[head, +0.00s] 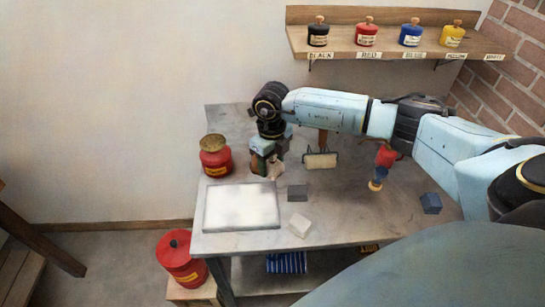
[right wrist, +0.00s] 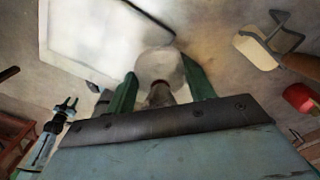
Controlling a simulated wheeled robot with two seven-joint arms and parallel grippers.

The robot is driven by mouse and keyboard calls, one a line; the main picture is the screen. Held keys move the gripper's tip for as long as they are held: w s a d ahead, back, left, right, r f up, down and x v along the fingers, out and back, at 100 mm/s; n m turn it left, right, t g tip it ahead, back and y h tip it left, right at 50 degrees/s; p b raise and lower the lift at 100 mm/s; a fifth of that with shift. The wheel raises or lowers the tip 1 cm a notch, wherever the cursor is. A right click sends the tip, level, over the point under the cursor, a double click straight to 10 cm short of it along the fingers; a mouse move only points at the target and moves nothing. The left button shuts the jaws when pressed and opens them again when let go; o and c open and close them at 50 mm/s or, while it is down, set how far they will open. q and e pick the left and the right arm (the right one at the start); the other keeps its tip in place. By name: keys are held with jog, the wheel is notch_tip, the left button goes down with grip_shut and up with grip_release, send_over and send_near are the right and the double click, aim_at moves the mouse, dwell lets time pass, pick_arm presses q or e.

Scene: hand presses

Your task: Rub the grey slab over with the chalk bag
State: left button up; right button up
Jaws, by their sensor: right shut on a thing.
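The slab (head: 241,208) lies flat at the table's front left. Its face looks whitish and cloudy, with a grey border; part of it shows at the top left of the right wrist view (right wrist: 95,35). My right gripper (head: 268,171) is behind the slab's back right corner. It is shut on the chalk bag (right wrist: 160,66), a pale round bag with a darker neck between the green fingers. In the head view the bag is mostly hidden by the gripper, and I cannot tell whether it touches the table. My left gripper does not show in the head view.
A red pot with a brass lid (head: 215,157) stands behind the slab. A grey block (head: 297,193) and a white block (head: 300,226) lie to its right. A wooden-handled tool (head: 320,160), a red-and-blue tool (head: 381,166) and a blue block (head: 431,203) are farther right.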

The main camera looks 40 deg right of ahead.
jog(key=shift+d+f+m, duration=0.2)
jog(key=shift+m, duration=0.2)
notch_tip(320, 180, down, 7)
jog(key=b, duration=0.5)
jog(key=shift+f+b, duration=0.15)
jog(key=shift+b, duration=0.15)
jog(key=shift+a+f, duration=0.15)
jog(key=shift+a, duration=0.15)
jog(key=shift+w+a, duration=0.2)
jog(key=shift+a, duration=0.05)
jog(key=shift+w+a, duration=0.75)
jog(key=shift+a, duration=0.3)
jog(key=shift+w+a+f, duration=0.1)
jog(key=shift+w+a, duration=0.05)
jog(key=shift+a, duration=0.15)
jog(key=s+d, duration=0.1)
jog(key=d, duration=0.1)
jog(key=s+d, duration=0.1)
jog(key=shift+d, duration=0.35)
notch_tip(320, 180, up, 3)
jog(key=shift+s+f+p, duration=0.1)
jog(key=shift+f+p, duration=0.1)
jog(key=shift+p, duration=0.55)
jog(key=shift+r+p, duration=2.1)
jog(key=shift+r, duration=0.7)
jog(key=shift+a, duration=0.1)
